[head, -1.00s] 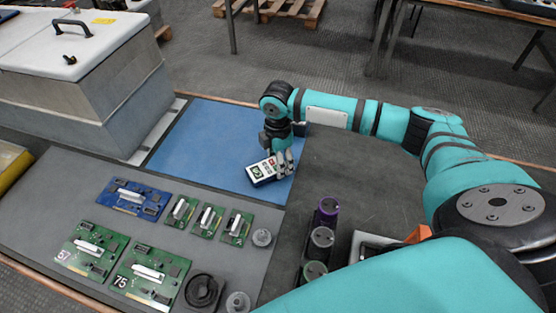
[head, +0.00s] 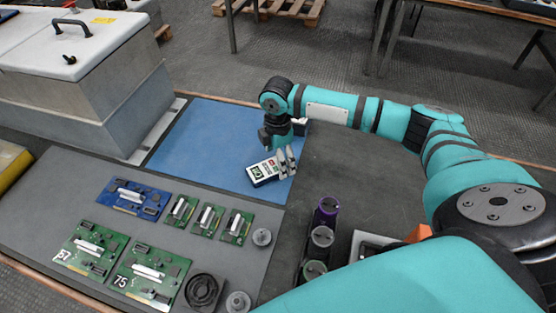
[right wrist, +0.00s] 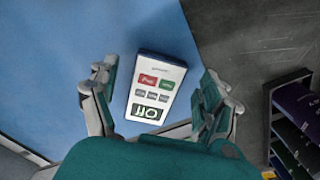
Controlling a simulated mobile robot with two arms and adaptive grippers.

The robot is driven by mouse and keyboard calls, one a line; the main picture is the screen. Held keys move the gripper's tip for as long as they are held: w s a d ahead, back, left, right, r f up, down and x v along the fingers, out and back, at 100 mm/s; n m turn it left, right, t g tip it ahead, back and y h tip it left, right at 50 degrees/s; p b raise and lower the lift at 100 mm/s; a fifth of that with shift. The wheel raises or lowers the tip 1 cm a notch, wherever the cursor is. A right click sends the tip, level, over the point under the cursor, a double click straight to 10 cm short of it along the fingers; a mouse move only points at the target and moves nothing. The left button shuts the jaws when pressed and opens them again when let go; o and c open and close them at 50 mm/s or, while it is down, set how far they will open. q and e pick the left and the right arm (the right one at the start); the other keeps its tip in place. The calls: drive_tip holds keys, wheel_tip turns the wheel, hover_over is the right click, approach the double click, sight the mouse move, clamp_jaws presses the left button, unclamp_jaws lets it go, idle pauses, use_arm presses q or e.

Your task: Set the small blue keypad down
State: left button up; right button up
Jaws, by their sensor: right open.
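The small keypad (head: 264,170) has a white face with red, green and grey keys and a dark blue edge. It lies on the blue mat (head: 205,140), near the mat's right edge. In the right wrist view the keypad (right wrist: 155,90) lies face up between the spread fingers, with a gap on either side. My right gripper (head: 286,162) is open around it, just above the mat. My left gripper is not in view.
Green circuit boards (head: 145,272) and a blue board (head: 134,197) lie on the grey mat in front. A rack with purple and grey cylinders (head: 322,236) stands at the right. A large lidded box (head: 90,75) stands at the back left. The mat's left part is clear.

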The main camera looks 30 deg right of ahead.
wheel_tip(320, 180, up, 11)
idle(0.3)
drive_tip(key=shift+f, duration=0.15)
